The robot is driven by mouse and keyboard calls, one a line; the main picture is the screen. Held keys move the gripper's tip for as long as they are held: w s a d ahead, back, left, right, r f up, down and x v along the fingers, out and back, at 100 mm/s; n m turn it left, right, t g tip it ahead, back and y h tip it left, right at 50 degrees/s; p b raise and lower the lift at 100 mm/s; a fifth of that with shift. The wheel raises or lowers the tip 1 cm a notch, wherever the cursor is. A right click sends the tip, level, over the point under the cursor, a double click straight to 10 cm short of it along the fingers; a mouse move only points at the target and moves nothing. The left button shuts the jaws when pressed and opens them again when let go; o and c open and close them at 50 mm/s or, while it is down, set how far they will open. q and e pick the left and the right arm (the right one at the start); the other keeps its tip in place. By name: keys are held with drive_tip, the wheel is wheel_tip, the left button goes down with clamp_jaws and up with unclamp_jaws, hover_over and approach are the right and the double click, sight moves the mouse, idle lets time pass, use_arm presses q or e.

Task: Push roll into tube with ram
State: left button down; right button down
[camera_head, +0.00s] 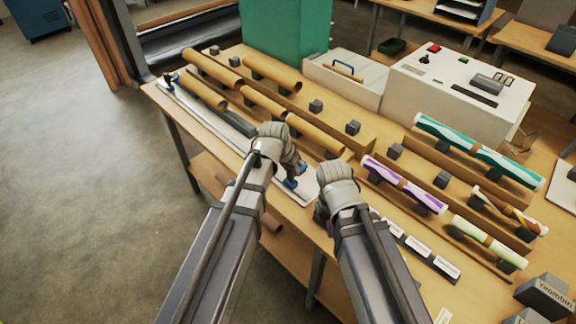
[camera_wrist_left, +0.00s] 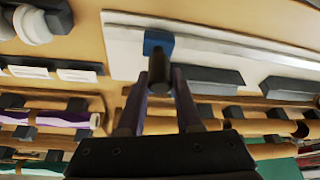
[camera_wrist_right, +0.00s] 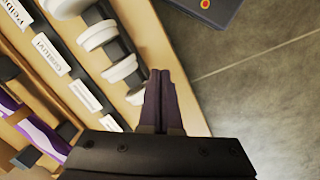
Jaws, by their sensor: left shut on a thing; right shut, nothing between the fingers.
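A long white board (camera_head: 300,190) lies along the table's front edge and carries a dark grey bar (camera_head: 236,121). A brown tube (camera_head: 203,91) lies in line with the bar toward its far end. My left gripper (camera_head: 297,172) is shut on the dark round handle (camera_wrist_left: 160,68) of the ram, whose blue block (camera_wrist_left: 158,40) sits at the board's near end. Whether a roll is inside the tube is hidden. My right gripper (camera_head: 322,208) is shut and empty near the front edge; its closed fingers (camera_wrist_right: 161,95) show in the right wrist view.
Brown tubes (camera_head: 212,70) lie in rows on grey supports behind the board. Patterned rolls (camera_head: 405,186) lie to the right, before a white machine (camera_head: 455,85). White round pieces (camera_wrist_right: 97,36) and label cards (camera_wrist_right: 47,53) are near my right gripper.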

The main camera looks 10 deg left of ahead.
use_arm(q)
drive_tip(key=shift+s+d, duration=0.55)
drive_tip(key=shift+d, duration=0.2)
drive_tip(key=shift+s+d, duration=0.55)
drive_tip(key=shift+d, duration=0.15)
use_arm(e)
drive_tip(key=shift+a, duration=0.15)
use_arm(q)
drive_tip(key=shift+s+d, duration=0.1)
drive_tip(key=c, duration=0.6)
unclamp_jaws()
drive_tip(key=shift+d, duration=0.1)
drive_tip(key=p+v, duration=0.7)
drive_tip(key=shift+s+r, duration=0.2)
drive_tip(key=shift+r, duration=0.15)
use_arm(e)
wheel_tip(320, 180, up, 7)
drive_tip(key=shift+r, duration=0.15)
